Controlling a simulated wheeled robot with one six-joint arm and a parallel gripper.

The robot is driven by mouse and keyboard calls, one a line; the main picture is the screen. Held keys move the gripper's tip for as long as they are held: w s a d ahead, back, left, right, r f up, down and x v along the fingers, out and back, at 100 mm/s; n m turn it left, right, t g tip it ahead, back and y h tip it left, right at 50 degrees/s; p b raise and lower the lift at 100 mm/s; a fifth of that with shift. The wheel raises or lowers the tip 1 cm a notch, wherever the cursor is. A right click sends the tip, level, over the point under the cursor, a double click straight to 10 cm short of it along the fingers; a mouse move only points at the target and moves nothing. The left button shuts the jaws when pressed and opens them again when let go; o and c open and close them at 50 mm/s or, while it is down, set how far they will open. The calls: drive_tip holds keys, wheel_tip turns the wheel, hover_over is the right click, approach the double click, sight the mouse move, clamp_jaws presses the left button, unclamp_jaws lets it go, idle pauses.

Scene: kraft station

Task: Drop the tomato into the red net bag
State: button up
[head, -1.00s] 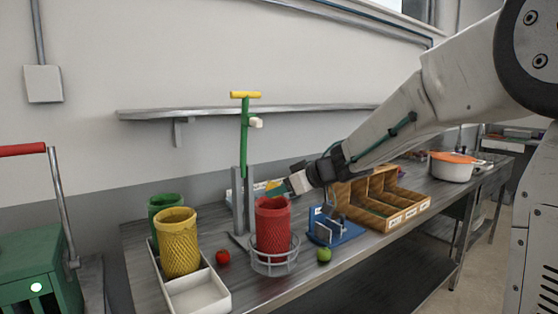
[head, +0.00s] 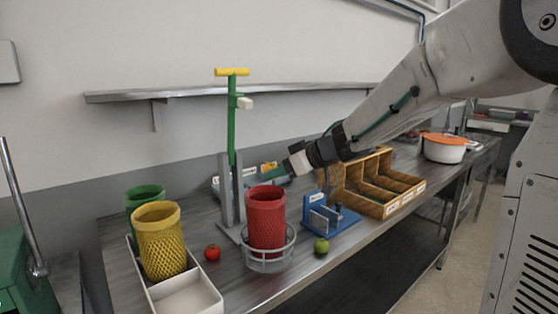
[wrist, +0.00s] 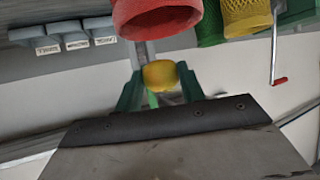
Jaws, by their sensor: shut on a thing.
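My gripper (head: 277,171) is at the upper right of the red net bag (head: 266,220), about level with or slightly above its rim. Its green fingers, seen in the wrist view (wrist: 160,88), are shut on a yellow rounded thing (wrist: 160,75). The red bag (wrist: 155,18) shows just beyond the fingers there, apart from the yellow thing. The bag stands upright in a grey wire ring holder (head: 270,262). A red tomato (head: 212,253) lies on the table left of the holder, not in my gripper.
A press (head: 232,130) with a yellow handle stands behind the bag. Yellow (head: 160,240) and green (head: 145,197) net bags stand left in a white tray (head: 188,297). A green fruit (head: 321,246), a blue fixture (head: 330,218) and a wooden bin rack (head: 385,190) are right.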

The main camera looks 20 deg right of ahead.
drive_tip(key=shift+d+f, duration=0.1)
drive_tip(key=shift+f, duration=0.25)
drive_tip(key=o, duration=1.1)
drive_tip(key=shift+c, duration=0.2)
drive_tip(key=v, duration=0.7)
drive_tip(key=shift+s+d+r, duration=0.15)
drive_tip(key=shift+s+d, duration=0.05)
drive_tip(key=shift+s, duration=0.15)
